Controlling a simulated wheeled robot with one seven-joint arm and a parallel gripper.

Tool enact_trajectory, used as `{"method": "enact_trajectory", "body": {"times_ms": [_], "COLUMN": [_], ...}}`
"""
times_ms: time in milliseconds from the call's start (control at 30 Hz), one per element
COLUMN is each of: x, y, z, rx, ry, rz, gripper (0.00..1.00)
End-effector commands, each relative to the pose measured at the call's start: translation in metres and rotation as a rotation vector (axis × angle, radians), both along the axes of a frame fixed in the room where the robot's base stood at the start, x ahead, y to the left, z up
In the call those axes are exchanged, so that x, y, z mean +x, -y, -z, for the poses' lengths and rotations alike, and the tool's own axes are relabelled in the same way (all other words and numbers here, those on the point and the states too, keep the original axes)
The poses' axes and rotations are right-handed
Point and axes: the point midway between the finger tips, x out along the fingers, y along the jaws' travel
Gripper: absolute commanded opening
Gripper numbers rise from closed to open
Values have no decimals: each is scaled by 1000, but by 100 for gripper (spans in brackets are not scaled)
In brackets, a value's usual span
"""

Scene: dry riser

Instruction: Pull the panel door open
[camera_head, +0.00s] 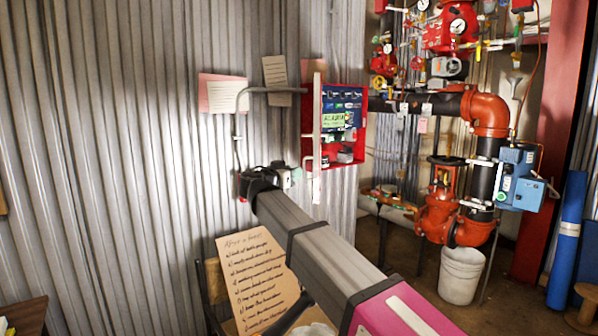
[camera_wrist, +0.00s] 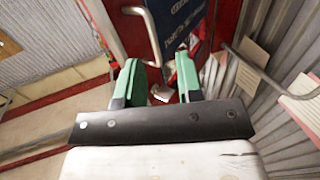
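The panel is a red box (camera_head: 357,149) on the corrugated wall, with a blue control face (camera_head: 333,100) inside. Its door (camera_head: 317,130) stands out from the box, nearly edge-on in the head view, so the inside shows. A pale handle (camera_head: 307,155) is on the door's left side. In the wrist view the handle (camera_wrist: 150,35) is a bent pale bar on the red door (camera_wrist: 122,28), beyond my fingertips. My gripper (camera_wrist: 158,72) is open, its green fingers apart with nothing held between them. In the head view it is just left of the door's lower part, its fingers hard to make out.
A grey conduit (camera_head: 238,125) bends along the wall beside the box, with paper notes (camera_head: 222,95) near it. Red valves and pipes (camera_head: 490,115) stand to the right, with a white bucket (camera_head: 461,275). A handwritten board (camera_head: 255,275) is below my arm.

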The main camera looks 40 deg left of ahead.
Motion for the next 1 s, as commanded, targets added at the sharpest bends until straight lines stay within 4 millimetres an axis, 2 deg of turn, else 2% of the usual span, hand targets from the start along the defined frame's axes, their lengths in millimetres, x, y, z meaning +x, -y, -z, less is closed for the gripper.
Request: {"method": "enact_trajectory", "body": {"times_ms": [100, 333, 1000], "x": [-23, -46, -49], "y": [1, 0, -1], "z": [0, 0, 0], "rx": [-1, -1, -1], "ry": [0, 0, 0], "rz": [-2, 0, 0], "gripper": [34, 34, 34]}}
